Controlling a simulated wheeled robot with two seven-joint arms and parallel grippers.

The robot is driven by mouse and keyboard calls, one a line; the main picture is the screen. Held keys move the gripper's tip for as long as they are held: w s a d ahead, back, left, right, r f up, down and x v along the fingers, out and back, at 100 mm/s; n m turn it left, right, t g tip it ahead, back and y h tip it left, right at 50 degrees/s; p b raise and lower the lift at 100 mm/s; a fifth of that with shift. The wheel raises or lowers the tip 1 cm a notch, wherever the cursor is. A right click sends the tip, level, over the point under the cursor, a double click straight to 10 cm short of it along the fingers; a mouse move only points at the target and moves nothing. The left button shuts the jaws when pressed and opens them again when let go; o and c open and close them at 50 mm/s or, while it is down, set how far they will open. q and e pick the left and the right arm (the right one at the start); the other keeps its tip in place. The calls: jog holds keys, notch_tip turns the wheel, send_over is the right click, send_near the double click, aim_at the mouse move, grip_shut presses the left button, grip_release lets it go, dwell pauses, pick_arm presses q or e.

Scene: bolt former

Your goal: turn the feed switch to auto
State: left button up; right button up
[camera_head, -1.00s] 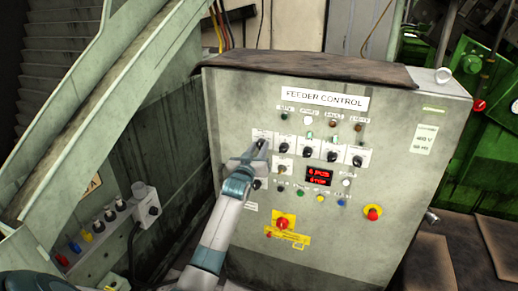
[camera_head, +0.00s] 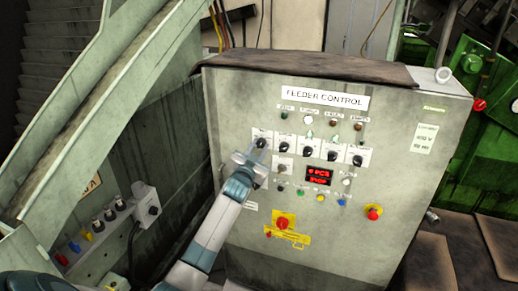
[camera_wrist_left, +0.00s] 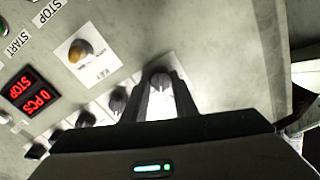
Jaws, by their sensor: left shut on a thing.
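The feeder control cabinet (camera_head: 400,185) carries a row of black rotary switches on white plates. My left gripper (camera_head: 261,148) is at the leftmost switch (camera_head: 262,136) of that row. In the left wrist view its two fingers (camera_wrist_left: 160,100) stand either side of the dark knob (camera_wrist_left: 160,80), shut on it. The plate's lettering is too small or blurred to read, so I cannot confirm its name or setting. My right gripper is not in view.
Other rotary switches (camera_head: 333,154) sit close to the right. A red display (camera_head: 318,175), several buttons and a red emergency stop (camera_head: 373,212) are lower on the panel.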

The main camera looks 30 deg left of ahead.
pick_arm(q)
jog(key=shift+m, duration=1.4)
jog(key=o, duration=1)
jog(key=shift+o, duration=0.2)
jog(key=shift+s, duration=0.1)
jog(key=shift+s+d+f+b, duration=0.15)
jog(key=shift+s+b, duration=0.15)
jog(key=shift+s, duration=0.2)
jog(key=b+v, duration=0.4)
jog(key=v, duration=1.2)
